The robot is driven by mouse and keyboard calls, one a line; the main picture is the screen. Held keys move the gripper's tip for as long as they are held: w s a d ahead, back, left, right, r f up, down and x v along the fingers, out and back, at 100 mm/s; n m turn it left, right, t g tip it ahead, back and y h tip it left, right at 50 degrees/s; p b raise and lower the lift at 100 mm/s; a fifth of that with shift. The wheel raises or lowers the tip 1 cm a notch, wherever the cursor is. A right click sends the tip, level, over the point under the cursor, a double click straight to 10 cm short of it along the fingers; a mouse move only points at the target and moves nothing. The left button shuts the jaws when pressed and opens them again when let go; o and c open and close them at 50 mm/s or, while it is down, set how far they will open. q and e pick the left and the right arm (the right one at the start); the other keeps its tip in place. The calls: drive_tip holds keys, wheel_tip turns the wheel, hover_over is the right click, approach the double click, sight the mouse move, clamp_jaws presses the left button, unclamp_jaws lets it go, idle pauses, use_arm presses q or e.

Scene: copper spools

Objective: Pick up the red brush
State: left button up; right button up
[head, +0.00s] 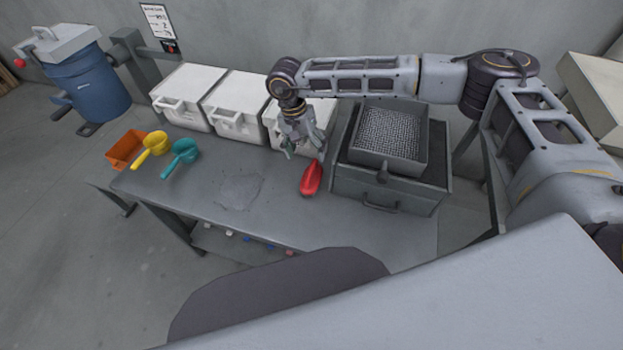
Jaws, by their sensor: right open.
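The red brush (311,179) lies on the grey table (215,212), a little right of the table's middle. My right gripper (303,153) is open and hangs just above and behind the red brush, its fingers pointing down. One fingertip is close to the far end of the brush; I cannot tell whether they touch. No object shows between the fingers. My left gripper is not in the head view.
A grey box with a mesh tray (394,165) stands right of the brush. White bins (236,108) line the table's back. An orange bin (126,149), yellow scoop (151,146) and teal scoop (183,155) sit at left. A grey pile (240,190) lies left of the brush.

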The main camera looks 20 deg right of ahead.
sight(311, 166)
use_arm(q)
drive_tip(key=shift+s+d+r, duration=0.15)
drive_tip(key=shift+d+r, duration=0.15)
use_arm(e)
drive_tip(key=shift+s+d+f, duration=0.1)
drive_tip(key=shift+d+f, duration=0.05)
drive_tip(key=shift+f, duration=0.85)
drive_tip(key=shift+s+d+f, duration=0.1)
drive_tip(key=shift+d+f, duration=0.1)
drive_tip(key=shift+f, duration=0.8)
drive_tip(key=shift+s+d+f, duration=0.1)
drive_tip(key=shift+d+f, duration=0.05)
drive_tip(key=shift+f, duration=0.85)
use_arm(q)
drive_tip(key=shift+p, duration=0.3)
use_arm(e)
drive_tip(key=shift+d+f+p, duration=0.2)
drive_tip(key=shift+f+p, duration=0.25)
drive_tip(key=shift+f, duration=1.35)
drive_tip(key=shift+d+f, duration=0.1)
drive_tip(key=shift+f, duration=0.55)
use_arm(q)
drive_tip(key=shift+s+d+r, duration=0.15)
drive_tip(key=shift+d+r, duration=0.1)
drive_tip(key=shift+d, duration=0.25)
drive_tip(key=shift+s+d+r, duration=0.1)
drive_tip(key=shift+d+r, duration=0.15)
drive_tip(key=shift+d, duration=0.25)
use_arm(e)
drive_tip(key=shift+f, duration=0.15)
